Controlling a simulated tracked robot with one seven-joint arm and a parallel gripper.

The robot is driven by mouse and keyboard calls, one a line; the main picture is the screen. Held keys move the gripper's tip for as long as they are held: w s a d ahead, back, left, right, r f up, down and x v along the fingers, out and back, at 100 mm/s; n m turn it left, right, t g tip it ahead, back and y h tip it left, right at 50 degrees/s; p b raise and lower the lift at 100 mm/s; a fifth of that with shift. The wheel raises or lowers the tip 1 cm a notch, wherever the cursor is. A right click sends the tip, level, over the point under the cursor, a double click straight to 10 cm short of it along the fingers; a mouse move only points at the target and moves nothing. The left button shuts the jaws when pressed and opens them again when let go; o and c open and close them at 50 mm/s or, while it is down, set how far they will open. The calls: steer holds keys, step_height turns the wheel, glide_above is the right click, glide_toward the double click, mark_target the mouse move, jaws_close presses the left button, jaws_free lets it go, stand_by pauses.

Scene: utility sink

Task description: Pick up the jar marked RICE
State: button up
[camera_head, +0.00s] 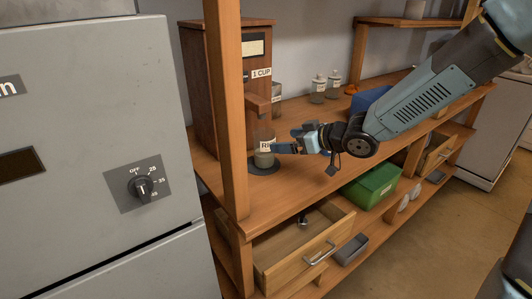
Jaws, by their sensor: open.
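The jar (263,157) with a white label stands on a dark round pad (264,169) on the wooden counter. Only the start of the label, "RI", shows; the rest is hidden by my gripper. The jar is under the spout of a brown wooden dispenser marked "1 CUP" (261,72). My gripper (279,148) is open, reaching in from the right, with its fingers at the right side of the jar. I cannot tell whether they touch it or are around it.
A wooden post (233,110) rises just left of the jar. Small labelled jars (319,88) stand behind on the counter, near a blue box (371,98). An open drawer (305,240) and a green box (371,186) are below. A grey cabinet (90,120) fills the left.

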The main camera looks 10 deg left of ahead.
mark_target(273, 138)
steer(key=shift+w+r+x, duration=0.1)
steer(key=shift+x, duration=1.9)
steer(key=shift+w+r+x, duration=0.1)
steer(key=shift+x, duration=1.95)
steer(key=c, duration=1.2)
steer(key=shift+c, duration=0.3)
steer(key=shift+r, duration=0.2)
